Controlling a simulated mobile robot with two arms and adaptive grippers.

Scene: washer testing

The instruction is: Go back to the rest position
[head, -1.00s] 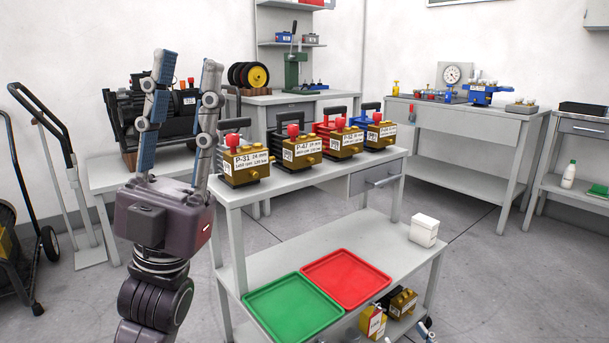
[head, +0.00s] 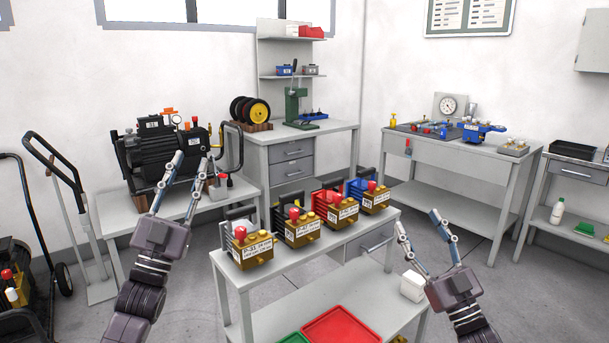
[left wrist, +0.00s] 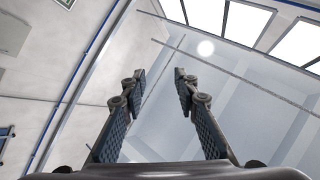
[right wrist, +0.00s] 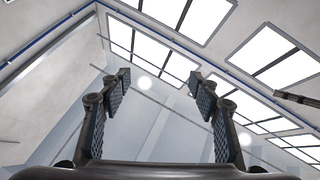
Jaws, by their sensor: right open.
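My left gripper (head: 191,171) is raised at the left of the head view, left of the row of pumps. Its fingers are apart with nothing between them, and the left wrist view shows the same empty gap (left wrist: 156,78). My right gripper (head: 418,228) is raised at the right of the head view, near the right end of the front bench. Its fingers are spread, and the right wrist view shows them empty (right wrist: 157,82). Both wrist views look up at the ceiling.
Several brass pumps (head: 254,247) stand in a row on the front bench (head: 290,278). A red tray (head: 342,325), a green tray (head: 292,338) and a white box (head: 413,287) are on its lower shelf. A large black pump (head: 152,152) sits on the left table. A hand truck (head: 64,170) stands left.

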